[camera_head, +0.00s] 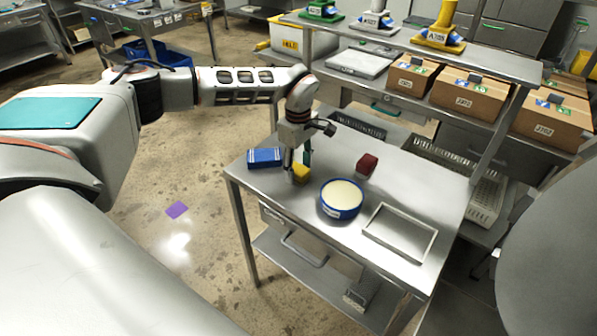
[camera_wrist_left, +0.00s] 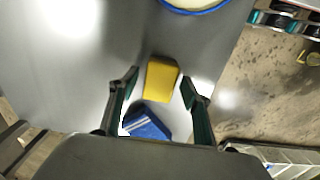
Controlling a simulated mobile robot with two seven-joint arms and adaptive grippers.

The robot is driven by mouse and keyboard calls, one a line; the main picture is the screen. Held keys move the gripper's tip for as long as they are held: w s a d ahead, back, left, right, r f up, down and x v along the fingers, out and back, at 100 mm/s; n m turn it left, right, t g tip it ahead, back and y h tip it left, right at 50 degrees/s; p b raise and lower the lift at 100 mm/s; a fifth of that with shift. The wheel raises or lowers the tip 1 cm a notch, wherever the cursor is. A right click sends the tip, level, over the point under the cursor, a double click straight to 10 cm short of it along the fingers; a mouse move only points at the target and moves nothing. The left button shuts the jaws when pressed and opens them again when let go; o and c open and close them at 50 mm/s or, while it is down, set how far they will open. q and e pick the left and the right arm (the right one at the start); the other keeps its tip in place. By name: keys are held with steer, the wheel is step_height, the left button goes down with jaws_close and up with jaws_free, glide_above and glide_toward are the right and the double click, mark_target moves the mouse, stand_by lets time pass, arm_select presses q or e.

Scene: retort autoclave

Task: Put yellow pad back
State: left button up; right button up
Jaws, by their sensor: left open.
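The yellow pad (camera_head: 301,173) lies on the steel table (camera_head: 400,184), between a blue pad and a round blue-rimmed tub. In the left wrist view the yellow pad (camera_wrist_left: 162,80) sits between and just beyond my open fingertips. My left gripper (camera_head: 297,172) points down at the yellow pad and partly hides it in the head view. In the left wrist view my left gripper (camera_wrist_left: 160,85) is open and empty, with a finger on either side. Whether the fingers touch the pad, I cannot tell. My right gripper is not in view.
The blue pad (camera_head: 265,157) lies left of the gripper, the blue-rimmed tub (camera_head: 341,211) to the right. A dark red pad (camera_head: 367,164) lies behind the tub. An empty metal tray (camera_head: 400,233) lies at the right. A shelf (camera_head: 490,62) with boxes stands behind.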

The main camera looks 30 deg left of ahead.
mark_target(298, 168)
arm_select(q)
step_height(298, 168, up, 10)
steer(key=shift+r, duration=0.2)
stand_by(0.5)
